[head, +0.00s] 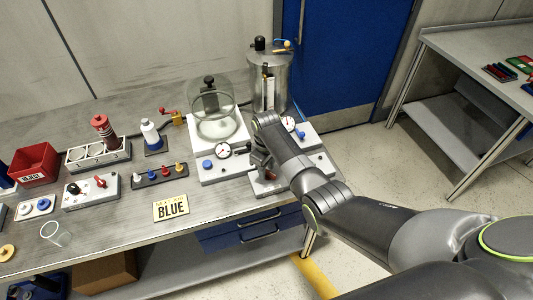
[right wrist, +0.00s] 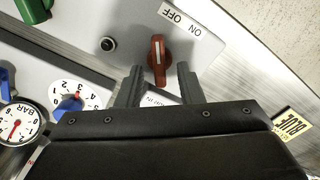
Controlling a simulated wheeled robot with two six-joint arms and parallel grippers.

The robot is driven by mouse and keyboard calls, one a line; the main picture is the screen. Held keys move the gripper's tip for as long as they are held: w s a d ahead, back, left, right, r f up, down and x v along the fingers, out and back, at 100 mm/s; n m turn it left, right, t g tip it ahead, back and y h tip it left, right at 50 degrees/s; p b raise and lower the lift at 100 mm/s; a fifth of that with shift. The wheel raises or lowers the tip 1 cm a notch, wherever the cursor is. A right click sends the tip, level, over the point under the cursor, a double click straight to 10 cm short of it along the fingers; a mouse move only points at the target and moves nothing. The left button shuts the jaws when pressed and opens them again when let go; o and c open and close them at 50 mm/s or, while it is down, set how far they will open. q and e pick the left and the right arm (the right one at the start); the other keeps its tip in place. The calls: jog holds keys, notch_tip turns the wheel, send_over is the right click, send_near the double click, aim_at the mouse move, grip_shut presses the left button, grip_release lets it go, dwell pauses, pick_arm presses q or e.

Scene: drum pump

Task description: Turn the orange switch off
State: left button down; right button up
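The orange switch (right wrist: 158,60) is a red-orange rotary handle with a pale line along it, on a light grey panel in the right wrist view. Its handle lies nearly upright in that picture. A white ON/OFF label (right wrist: 180,18) sits just beyond it. My right gripper (right wrist: 159,86) is open and empty, its two fingers spread on either side of the handle's near end, with no clear contact. In the head view the right gripper (head: 262,168) is over the panel at the bench's right front, and the switch is mostly hidden there. My left gripper is not in view.
A black button (right wrist: 107,44), a blue knob (right wrist: 68,106) and a pressure gauge (right wrist: 17,124) are near the switch. A glass-domed unit (head: 216,110) and a metal tank (head: 269,80) stand behind my gripper. A yellow BLUE card (head: 171,207) lies left on the bench.

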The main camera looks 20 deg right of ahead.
notch_tip(320, 180, up, 12)
jog(key=b, duration=0.2)
notch_tip(320, 180, up, 5)
jog(key=p, duration=0.4)
send_over(267, 170)
jog(key=shift+a, duration=0.1)
